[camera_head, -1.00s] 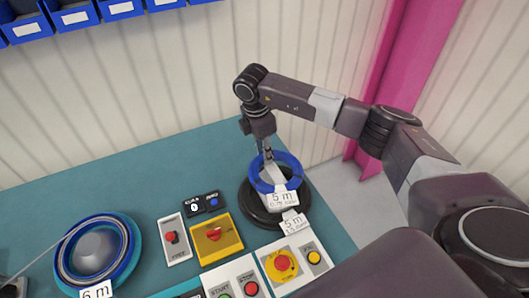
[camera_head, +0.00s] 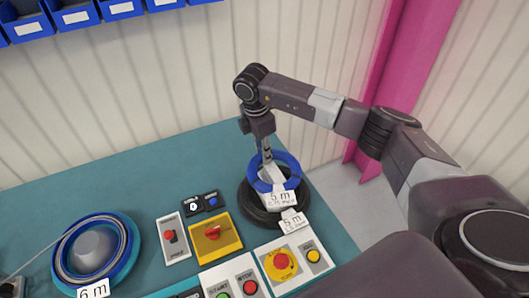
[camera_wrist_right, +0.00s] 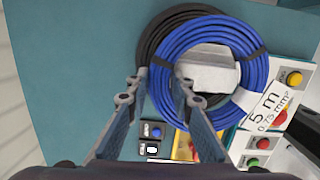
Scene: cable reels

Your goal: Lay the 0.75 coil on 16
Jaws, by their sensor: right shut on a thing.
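The blue coil (camera_head: 289,162) has a white tag (camera_head: 281,198) reading 5 m, and 0.75 mm² in the right wrist view. My right gripper (camera_head: 266,158) is shut on the coil's left side; that view shows the two fingers (camera_wrist_right: 155,82) either side of the blue strands (camera_wrist_right: 171,60). My left gripper is not in view.
A reel with blue and grey cable (camera_head: 128,250) stands at the front left of the teal table (camera_head: 140,175). Switch boxes, including a yellow one (camera_head: 215,248), stand left of and in front of the coils. Blue bins (camera_head: 75,16) line the wall. The table's back left is clear.

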